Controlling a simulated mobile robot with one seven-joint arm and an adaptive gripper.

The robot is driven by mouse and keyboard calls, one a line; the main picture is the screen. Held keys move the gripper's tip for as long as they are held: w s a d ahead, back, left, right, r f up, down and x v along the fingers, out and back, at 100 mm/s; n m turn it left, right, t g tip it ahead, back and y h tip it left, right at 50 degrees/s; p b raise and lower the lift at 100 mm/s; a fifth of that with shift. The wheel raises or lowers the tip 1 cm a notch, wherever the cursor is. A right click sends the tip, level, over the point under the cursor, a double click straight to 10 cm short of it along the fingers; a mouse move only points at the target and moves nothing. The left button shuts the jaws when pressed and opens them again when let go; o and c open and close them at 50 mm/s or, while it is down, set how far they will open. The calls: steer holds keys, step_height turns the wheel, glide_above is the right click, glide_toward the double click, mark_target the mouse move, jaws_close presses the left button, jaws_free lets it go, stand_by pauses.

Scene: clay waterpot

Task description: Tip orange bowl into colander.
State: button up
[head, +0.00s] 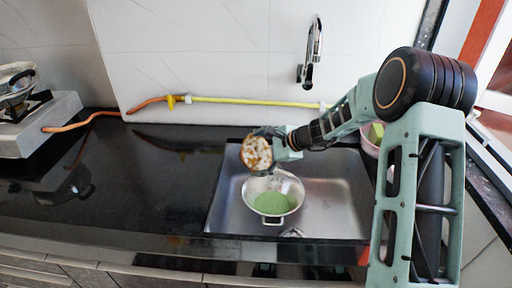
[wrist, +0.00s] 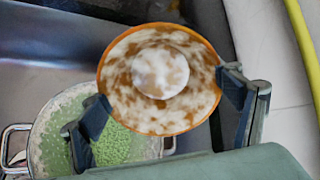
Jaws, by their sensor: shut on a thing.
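The orange bowl (head: 257,153) is in the air over the sink, strongly tilted, with a mottled white and brown face and an orange rim. In the wrist view the bowl (wrist: 160,80) shows its round mottled face with a pale central disc; I cannot tell whether this is its inside or underside. My gripper (head: 270,146) is shut on the bowl, one finger at each side in the wrist view (wrist: 165,112). The metal colander (head: 287,186) stands upright in the sink below the bowl, with green contents (head: 272,203) inside. In the wrist view the bowl hides part of the colander (wrist: 50,115).
The steel sink (head: 335,205) has bare floor right of the colander. A faucet (head: 313,45) and a yellow hose (head: 255,102) are on the wall behind. A pink container (head: 370,148) is partly hidden by my arm. The black counter (head: 150,165) left is largely clear; a stove (head: 40,120) stands beyond.

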steer(key=shift+w+a+g+h+p, duration=0.25)
steer(key=shift+h+p, duration=0.45)
steer(key=shift+p, duration=1.45)
steer(key=shift+s, duration=0.1)
steer(key=shift+g+p, duration=0.25)
steer(key=shift+p, duration=0.65)
steer(key=shift+a+r+h+p, duration=0.1)
steer(key=shift+r+h+p, duration=0.15)
steer(key=shift+p, duration=0.95)
steer(key=shift+h+p, duration=0.25)
steer(key=shift+p, duration=0.4)
steer(key=shift+a+f+g+p, duration=0.1)
steer(key=shift+g+p, duration=0.2)
steer(key=shift+p, duration=0.8)
steer(key=h+p, duration=0.1)
steer(key=p, duration=0.2)
steer(key=shift+f, duration=0.3)
steer(key=h+p, duration=0.1)
steer(key=p, duration=0.3)
steer(key=shift+a+r+g, duration=0.2)
steer(key=shift+g, duration=0.2)
steer(key=shift+p, duration=0.65)
